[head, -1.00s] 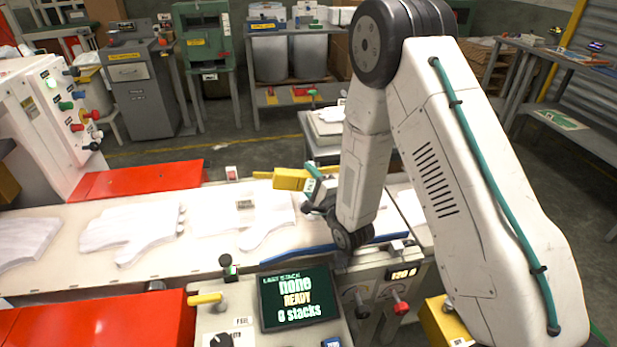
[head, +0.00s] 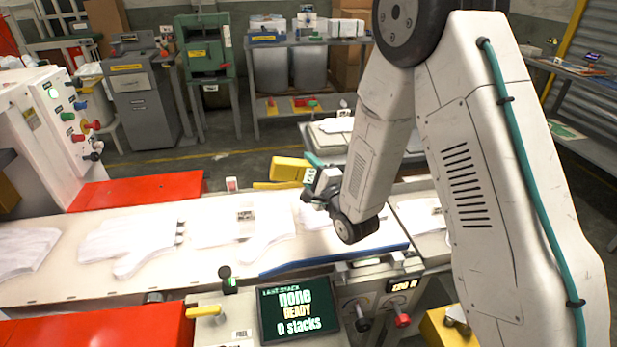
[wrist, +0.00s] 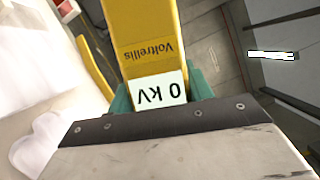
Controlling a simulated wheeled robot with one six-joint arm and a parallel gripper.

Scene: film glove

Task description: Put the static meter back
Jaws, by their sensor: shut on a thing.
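A separate yellow strip (head: 274,186) lies just below the meter in the head view. It also shows beside the meter in the wrist view (wrist: 95,68); whether they touch I cannot tell.
White gloves (head: 130,247) lie along the belt, one (head: 245,232) near my gripper. A blue bar (head: 335,258) runs along the near edge. A grey table (head: 335,128) stands beyond the belt.

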